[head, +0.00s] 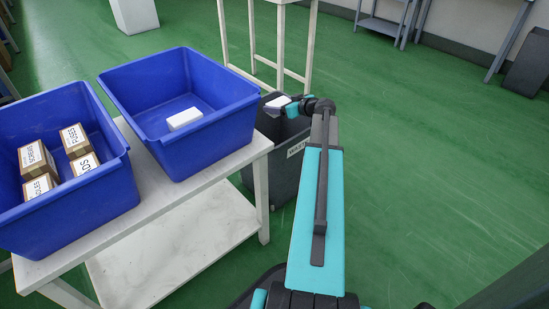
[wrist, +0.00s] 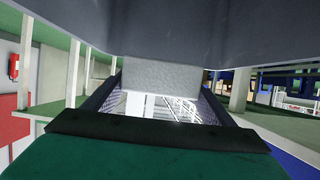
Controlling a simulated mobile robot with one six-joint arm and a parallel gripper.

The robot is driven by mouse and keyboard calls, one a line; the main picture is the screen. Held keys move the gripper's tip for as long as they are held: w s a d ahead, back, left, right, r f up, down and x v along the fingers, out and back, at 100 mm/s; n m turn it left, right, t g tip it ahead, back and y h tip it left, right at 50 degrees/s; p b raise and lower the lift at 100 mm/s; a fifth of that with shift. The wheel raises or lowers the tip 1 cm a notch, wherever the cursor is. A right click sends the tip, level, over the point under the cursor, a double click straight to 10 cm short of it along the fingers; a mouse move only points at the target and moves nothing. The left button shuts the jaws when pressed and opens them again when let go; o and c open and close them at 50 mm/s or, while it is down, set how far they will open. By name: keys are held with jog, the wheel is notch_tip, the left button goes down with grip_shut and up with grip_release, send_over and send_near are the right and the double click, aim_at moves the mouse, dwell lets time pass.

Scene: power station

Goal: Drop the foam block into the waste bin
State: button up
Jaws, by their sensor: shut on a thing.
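My gripper (head: 284,104) is shut on a white foam block (head: 277,101) in the head view. It holds the block over the opening of the dark grey waste bin (head: 284,160), which has a white label on its side. The arm hides part of the bin's right side. In the wrist view the block (wrist: 160,75) shows as a pale grey piece at the centre, held between the gripper's parts. The bin's inside cannot be made out clearly.
A blue crate (head: 207,143) beside the bin holds another white block (head: 185,118). A second blue crate (head: 70,220) on the left holds several labelled cartons (head: 37,160). Both stand on a white table (head: 185,188). The green floor (head: 430,170) at right is clear.

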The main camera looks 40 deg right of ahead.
jog(key=shift+f, duration=1.8)
jog(key=o, duration=1.1)
jog(key=shift+s+r, duration=0.1)
jog(key=p+v, duration=0.3)
jog(key=v, duration=1)
jog(key=shift+s+r, duration=0.1)
jog(key=shift+s, duration=0.2)
